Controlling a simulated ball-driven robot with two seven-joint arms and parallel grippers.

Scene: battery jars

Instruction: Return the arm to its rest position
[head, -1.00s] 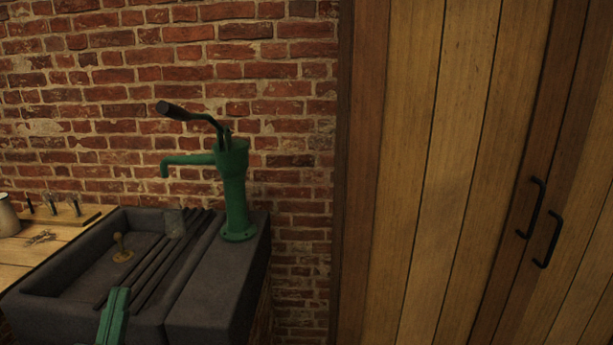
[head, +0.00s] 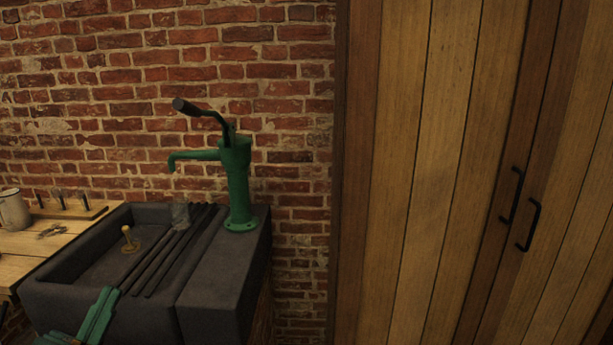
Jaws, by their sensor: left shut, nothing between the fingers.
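My left gripper (head: 106,300) is the green part at the lower left of the head view, in front of the dark stone sink. It is shut and empty. Its tip overlaps the sink's front wall in the picture, and I cannot tell how far apart they are. Most of the left arm is below the frame. My right gripper does not show.
The dark sink (head: 215,300) has dark bars (head: 165,262) across it, a glass jar (head: 181,215) by the bars, and a brass plug (head: 129,239) inside. A green hand pump (head: 238,185) stands behind. A wooden counter (head: 22,243) bears a mug (head: 13,210). A wooden cupboard (head: 420,170) fills the right.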

